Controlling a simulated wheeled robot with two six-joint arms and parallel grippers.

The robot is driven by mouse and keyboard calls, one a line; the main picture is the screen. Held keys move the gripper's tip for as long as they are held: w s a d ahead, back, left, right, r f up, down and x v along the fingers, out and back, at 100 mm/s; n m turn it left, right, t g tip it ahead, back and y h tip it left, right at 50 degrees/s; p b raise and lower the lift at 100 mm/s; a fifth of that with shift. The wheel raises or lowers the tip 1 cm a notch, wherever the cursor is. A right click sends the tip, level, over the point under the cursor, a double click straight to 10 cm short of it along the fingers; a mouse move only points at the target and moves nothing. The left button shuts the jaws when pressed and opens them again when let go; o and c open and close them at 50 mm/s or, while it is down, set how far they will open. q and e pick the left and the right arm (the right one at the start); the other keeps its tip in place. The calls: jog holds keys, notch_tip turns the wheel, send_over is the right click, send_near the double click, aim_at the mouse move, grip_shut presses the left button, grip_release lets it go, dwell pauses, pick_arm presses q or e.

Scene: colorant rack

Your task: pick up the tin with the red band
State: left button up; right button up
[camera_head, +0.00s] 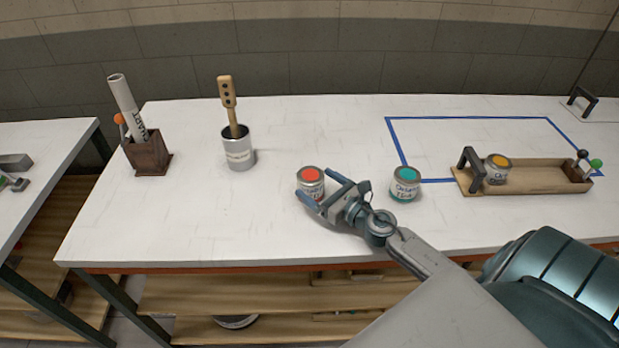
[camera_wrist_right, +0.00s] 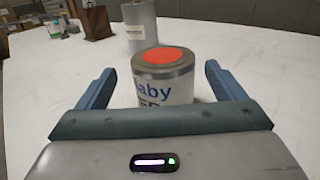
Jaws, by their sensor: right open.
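The tin with the red top (camera_head: 311,184) stands upright on the white table, left of the middle. In the right wrist view the red-topped tin (camera_wrist_right: 163,77) is centred between the fingers, with part of a label showing; its lower part is hidden by the gripper. My right gripper (camera_head: 322,187) is open, with one blue finger on each side of the tin. A gap shows between each finger and the tin in the wrist view. The right gripper also shows in the wrist view (camera_wrist_right: 163,88). My left gripper is not in view.
A teal-topped tin (camera_head: 405,184) stands right of my gripper. A wooden tray (camera_head: 535,173) at right holds a yellow-topped tin (camera_head: 497,168). Blue tape (camera_head: 466,118) outlines an area behind. A grey can (camera_head: 239,152) with a brush and a brown holder (camera_head: 148,154) stand left.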

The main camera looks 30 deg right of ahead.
aim_at(301, 171)
jog(key=shift+w+r+p, duration=0.3)
jog(key=shift+w+p, duration=0.25)
jog(key=shift+w, duration=0.25)
jog(key=p+x, duration=0.1)
jog(key=x, duration=0.2)
jog(key=shift+w+f, duration=0.1)
jog(key=shift+w, duration=0.15)
jog(key=shift+w+a+f+p, duration=0.1)
jog(key=shift+w+p, duration=0.2)
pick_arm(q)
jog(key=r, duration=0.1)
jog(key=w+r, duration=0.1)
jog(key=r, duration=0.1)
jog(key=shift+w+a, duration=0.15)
pick_arm(e)
jog(key=shift+s, duration=0.1)
jog(key=c, duration=1.2)
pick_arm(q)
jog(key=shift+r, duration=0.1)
pick_arm(e)
jog(key=shift+o, duration=0.2)
